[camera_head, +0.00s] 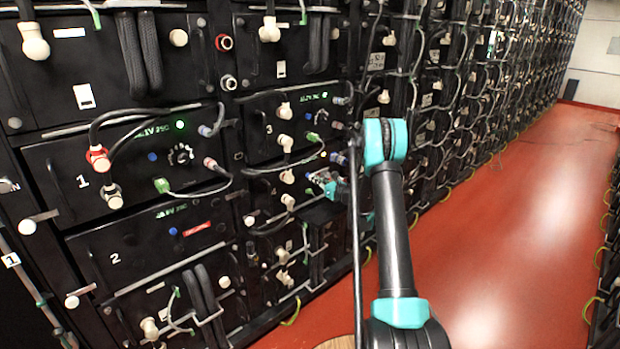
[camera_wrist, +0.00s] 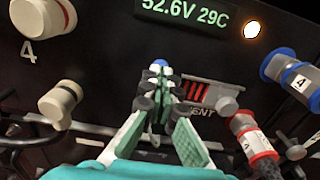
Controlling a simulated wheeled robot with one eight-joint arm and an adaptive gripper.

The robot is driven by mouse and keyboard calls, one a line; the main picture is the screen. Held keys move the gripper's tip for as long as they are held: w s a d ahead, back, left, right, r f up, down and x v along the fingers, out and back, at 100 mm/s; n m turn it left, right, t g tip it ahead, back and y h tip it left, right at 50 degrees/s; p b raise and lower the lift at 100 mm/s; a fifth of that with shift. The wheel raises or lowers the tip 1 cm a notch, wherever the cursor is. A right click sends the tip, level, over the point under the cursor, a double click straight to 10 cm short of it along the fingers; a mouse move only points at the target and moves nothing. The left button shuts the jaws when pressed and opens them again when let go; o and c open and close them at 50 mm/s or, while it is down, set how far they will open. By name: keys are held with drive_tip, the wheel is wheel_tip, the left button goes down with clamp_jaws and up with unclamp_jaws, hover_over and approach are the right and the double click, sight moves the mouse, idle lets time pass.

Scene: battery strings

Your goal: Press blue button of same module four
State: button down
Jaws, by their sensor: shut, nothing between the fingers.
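The module marked 4 (camera_wrist: 28,50) fills the wrist view. Its green display (camera_wrist: 185,14) reads 52.6V 29C. A small blue button (camera_wrist: 160,64) shows just past the fingertips, its lower part hidden by them. My gripper (camera_wrist: 158,88) is shut and empty, with its tips in line with the button. I cannot tell whether they touch it. In the head view my gripper (camera_head: 324,181) is at the rack front, below the module marked 3 (camera_head: 275,128), and covers part of the module there.
In the wrist view a lit lamp (camera_wrist: 253,30) is beside the display. A blue cable plug (camera_wrist: 290,75) and a red-banded plug (camera_wrist: 255,140) stick out at right, and a cream knob (camera_wrist: 60,104) at left. The red floor (camera_head: 520,220) is clear at right.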

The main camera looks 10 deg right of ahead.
drive_tip(key=shift+w+a, duration=0.4)
drive_tip(key=shift+w, duration=0.15)
drive_tip(key=v, duration=0.8)
idle(0.8)
drive_tip(key=s+a+r+n+g+h, duration=0.1)
drive_tip(key=s+a+r+n+g, duration=0.15)
drive_tip(key=s+n, duration=0.35)
drive_tip(key=s+a+r+n+g+h, duration=0.1)
drive_tip(key=s+a+n+g, duration=0.2)
drive_tip(key=s, duration=0.5)
drive_tip(key=s+a+r+n+g+h, duration=0.1)
drive_tip(key=s+a+r+n, duration=0.1)
drive_tip(key=s+n, duration=0.5)
drive_tip(key=s+d+f+n+g+h, duration=0.1)
drive_tip(key=s+d+n+h, duration=0.1)
drive_tip(key=s, duration=0.8)
drive_tip(key=s+d+f+n+g+h, duration=0.1)
drive_tip(key=s+d+f+n+h, duration=0.1)
drive_tip(key=s+n, duration=0.4)
drive_tip(key=s+d+f+n+g+h, duration=0.2)
drive_tip(key=s+d+n+h, duration=0.1)
drive_tip(key=s, duration=1.1)
drive_tip(key=shift+s+d+f+n+h, duration=0.25)
drive_tip(key=shift+s+d+n+h, duration=0.05)
drive_tip(key=shift+d+n, duration=0.55)
drive_tip(key=shift+a, duration=0.1)
